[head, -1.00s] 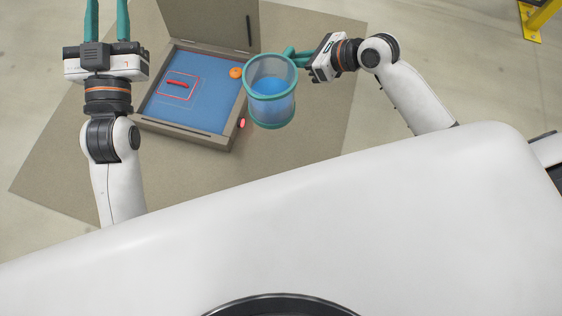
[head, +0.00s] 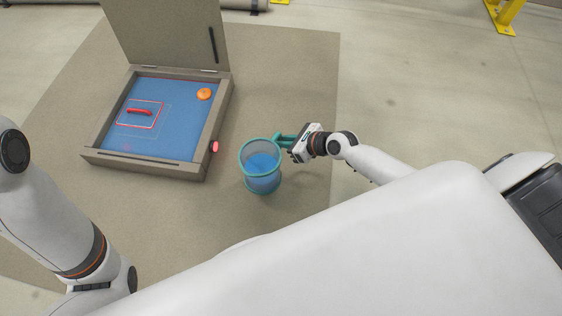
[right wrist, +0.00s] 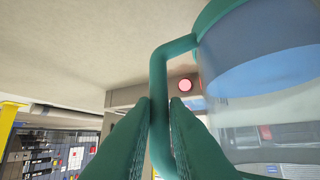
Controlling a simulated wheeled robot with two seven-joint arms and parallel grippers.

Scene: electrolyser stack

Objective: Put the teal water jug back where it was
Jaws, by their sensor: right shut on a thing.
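The teal water jug (head: 262,175), clear-walled with teal rims and blue water inside, is upright over the brown mat, right of the open case. I cannot tell whether its base touches the mat. My right gripper (head: 283,140) is shut on the jug's handle from the right. In the right wrist view the teal fingers (right wrist: 160,105) close around the handle, and the jug's clear wall (right wrist: 265,95) fills the right side. My left arm shows at the lower left of the head view, but its gripper is out of view.
The grey-brown case (head: 150,168) has its lid raised, a blue panel, a red handle (head: 139,111) and an orange knob (head: 204,94). A red button (head: 215,146) is on its right side, near the jug. Bare mat (head: 285,75) lies behind the jug.

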